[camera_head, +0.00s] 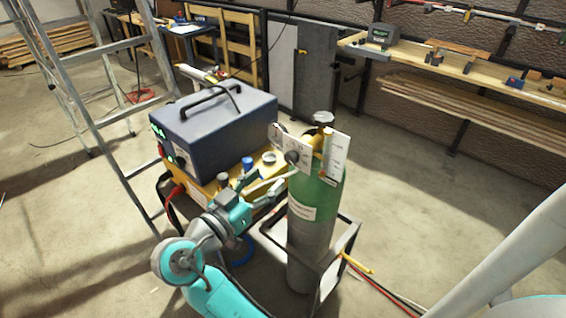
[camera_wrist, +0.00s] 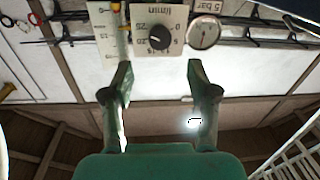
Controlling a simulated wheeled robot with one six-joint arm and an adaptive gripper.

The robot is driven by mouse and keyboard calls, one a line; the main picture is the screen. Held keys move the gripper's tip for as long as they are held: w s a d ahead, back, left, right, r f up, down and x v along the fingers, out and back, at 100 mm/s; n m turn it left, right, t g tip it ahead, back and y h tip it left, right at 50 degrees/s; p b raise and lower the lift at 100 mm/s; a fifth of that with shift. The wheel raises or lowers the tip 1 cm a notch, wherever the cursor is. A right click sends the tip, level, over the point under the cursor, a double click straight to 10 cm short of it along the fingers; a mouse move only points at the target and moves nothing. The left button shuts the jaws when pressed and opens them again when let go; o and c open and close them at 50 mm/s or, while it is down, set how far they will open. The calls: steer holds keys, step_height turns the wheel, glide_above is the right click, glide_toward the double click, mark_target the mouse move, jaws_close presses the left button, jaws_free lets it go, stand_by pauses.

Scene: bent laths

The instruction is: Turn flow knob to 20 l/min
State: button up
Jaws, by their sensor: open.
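The flow knob (camera_wrist: 160,38) is a dark round knob on a pale dial plate (camera_wrist: 172,14) with numbers around it, upside down in the wrist view. A pale mark shows on the knob, but I cannot tell its exact setting. In the head view the knob (camera_head: 292,157) faces my arm from the top of the green gas cylinder (camera_head: 322,197). My gripper (camera_wrist: 160,78) is open and empty, its two green fingers apart and pointing toward the dial. The knob appears between and beyond the fingertips, apart from them. My gripper also shows in the head view (camera_head: 264,184).
A round gauge (camera_wrist: 204,32) sits beside the dial, and a white label card (camera_head: 337,157) hangs on the cylinder. A dark-blue machine (camera_head: 215,125) on a yellow cart stands left of the cylinder. A ladder (camera_head: 110,90) is farther left.

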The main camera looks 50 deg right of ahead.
mark_target(289, 160)
steer(key=d, duration=0.5)
steer(key=w+d, duration=0.1)
steer(key=d, duration=0.1)
steer(key=shift+d, duration=0.35)
jaws_close()
